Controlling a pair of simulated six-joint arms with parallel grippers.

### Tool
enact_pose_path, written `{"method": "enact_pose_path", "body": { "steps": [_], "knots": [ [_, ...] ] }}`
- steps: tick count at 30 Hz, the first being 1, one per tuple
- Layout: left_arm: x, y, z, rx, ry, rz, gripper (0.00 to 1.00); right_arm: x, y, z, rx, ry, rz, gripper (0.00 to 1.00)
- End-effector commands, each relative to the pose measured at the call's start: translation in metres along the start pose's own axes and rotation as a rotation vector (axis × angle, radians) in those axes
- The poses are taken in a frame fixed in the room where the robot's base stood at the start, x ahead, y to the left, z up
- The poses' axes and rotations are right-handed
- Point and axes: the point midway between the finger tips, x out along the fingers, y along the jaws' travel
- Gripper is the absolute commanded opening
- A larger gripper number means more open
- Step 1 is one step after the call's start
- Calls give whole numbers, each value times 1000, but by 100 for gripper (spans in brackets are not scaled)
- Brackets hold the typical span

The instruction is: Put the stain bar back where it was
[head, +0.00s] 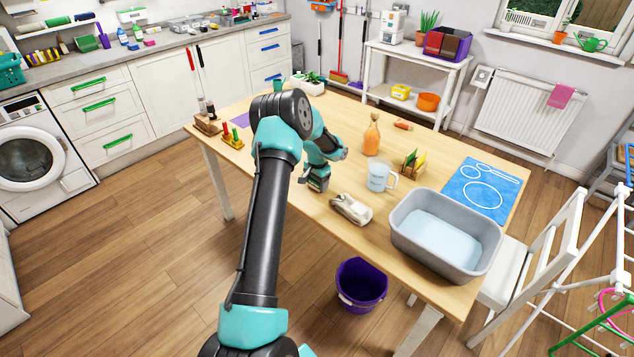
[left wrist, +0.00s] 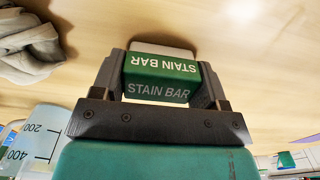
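The stain bar (left wrist: 160,78) is a green block with white "STAIN BAR" lettering and a white end. In the left wrist view it sits between the two fingers of my left gripper (left wrist: 162,72), which are shut on its sides. In the head view my left gripper (head: 319,172) points down near the front edge of the wooden table (head: 275,155), with the green of the bar (head: 317,184) low between its fingers. I cannot tell whether the bar touches the table. My right gripper is not in view.
Right of my left gripper are a crumpled grey cloth (head: 351,209), a measuring jug (head: 378,177), an orange spray bottle (head: 372,136), a sponge rack (head: 411,164) and a grey basin (head: 403,218). A small colored rack (head: 232,139) stands left. A purple bucket (head: 361,284) is on the floor.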

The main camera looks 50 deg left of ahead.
Motion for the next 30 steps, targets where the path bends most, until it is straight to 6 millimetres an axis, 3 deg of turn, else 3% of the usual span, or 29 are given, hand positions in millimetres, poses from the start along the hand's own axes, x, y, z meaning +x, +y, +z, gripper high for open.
{"method": "enact_pose_path", "body": {
  "steps": [7, 17, 23, 30],
  "knots": [
    [0, 0, 0, 0, 0, 0, 91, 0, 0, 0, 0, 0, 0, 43],
    [-3, 0, 0, 0, 1, 0, 91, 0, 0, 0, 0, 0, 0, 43],
    [-23, 0, -1, 1, 2, -1, 91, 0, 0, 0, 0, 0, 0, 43],
    [-66, 0, 0, -1, 3, -1, 91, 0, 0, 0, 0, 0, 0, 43]
  ]
}}
